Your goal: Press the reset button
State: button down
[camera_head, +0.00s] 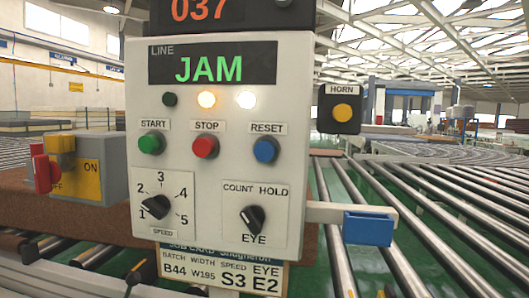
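The reset button (266,150) is a blue round button under a RESET label, at the right of the button row on the white control panel (225,60). The green start button (152,143) and red stop button (205,146) are to its left. The display (212,64) reads JAM in green. Of the lamps below it, the left is dark, the middle glows amber and the right glows white.
A speed dial (156,207) and an EYE selector knob (253,220) sit below the buttons. A horn button (342,113) is at right. A blue-ended lever (368,228) juts right. A red-yellow switch box (88,168) stands left. Roller conveyors (440,205) extend behind.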

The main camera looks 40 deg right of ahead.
aim_at(263, 151)
jog(key=z, duration=1.8)
jog(key=k+j, duration=0.3)
jog(key=j, duration=0.15)
jog(key=k+j, duration=0.3)
jog(key=j, duration=0.15)
jog(key=k+j, duration=0.35)
